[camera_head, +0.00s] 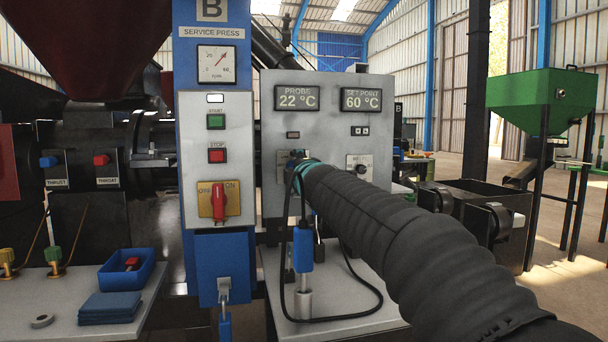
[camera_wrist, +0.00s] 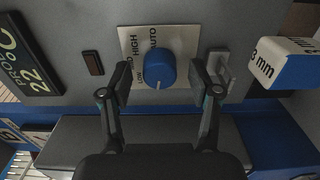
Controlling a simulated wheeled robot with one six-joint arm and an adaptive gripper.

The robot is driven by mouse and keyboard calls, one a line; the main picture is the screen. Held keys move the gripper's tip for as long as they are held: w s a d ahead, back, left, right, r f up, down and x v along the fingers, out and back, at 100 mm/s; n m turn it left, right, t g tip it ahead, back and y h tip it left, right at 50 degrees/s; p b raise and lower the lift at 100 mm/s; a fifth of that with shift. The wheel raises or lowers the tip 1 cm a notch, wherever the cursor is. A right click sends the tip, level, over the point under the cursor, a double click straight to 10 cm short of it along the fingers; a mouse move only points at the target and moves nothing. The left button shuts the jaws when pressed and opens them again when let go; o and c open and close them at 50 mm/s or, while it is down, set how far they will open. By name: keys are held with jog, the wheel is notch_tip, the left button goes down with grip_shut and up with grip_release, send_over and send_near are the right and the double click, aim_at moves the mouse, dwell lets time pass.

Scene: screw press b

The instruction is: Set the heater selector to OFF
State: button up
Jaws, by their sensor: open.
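The selector between my fingers has a round blue knob (camera_wrist: 160,68) with a white mark at its lower edge in the wrist view. Its pale plate (camera_wrist: 133,42) reads LOW, HIGH and AUTO; another label is partly hidden, and I cannot read OFF. My gripper (camera_wrist: 161,74) is open, with one finger on each side of the knob and a visible gap to each. In the head view my gripper (camera_head: 298,168) is at the lower left of the grey panel (camera_head: 326,130) and hides most of this selector.
The panel carries a PROBE display (camera_head: 297,97) at 22 °C and a SET POINT display (camera_head: 361,98) at 60 °C. A second small knob (camera_head: 360,169) sits to the right. A white-and-blue block marked 3 mm (camera_wrist: 284,62) is right of my fingers. A black cable (camera_head: 351,317) hangs below.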

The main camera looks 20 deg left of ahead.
jog(key=v, duration=1.1)
jog(key=shift+s+d, duration=0.25)
dwell(0.4)
jog(key=shift+d, duration=0.1)
dwell(0.6)
jog(key=s+d+f+m+t+h, duration=0.1)
jog(key=d+f+m+h, duration=0.15)
jog(key=d+m, duration=0.45)
jog(key=d+f+m+h, duration=0.15)
jog(key=d+h, duration=0.25)
jog(key=d, duration=0.8)
jog(key=s+d+f+m+g+h, duration=0.1)
jog(key=s+d+f+m+h, duration=0.1)
jog(key=s+d+f+m, duration=0.3)
jog(key=s+d+f+m+g+h, duration=0.2)
jog(key=d+f+h, duration=0.1)
jog(key=d, duration=0.4)
jog(key=s+d+f+m+g+y, duration=0.1)
jog(key=s+d+f+m+g, duration=0.1)
jog(key=s+f, duration=0.8)
jog(key=s+d+f+m+g+y, duration=0.1)
jog(key=s+d+f+m+g, duration=0.2)
jog(key=s+f, duration=0.8)
jog(key=m+g, duration=0.2)
jog(key=m, duration=0.1)
jog(key=shift+s+d+m+g, duration=0.25)
jog(key=shift+d+m+g, duration=0.05)
jog(key=shift+d+m, duration=0.05)
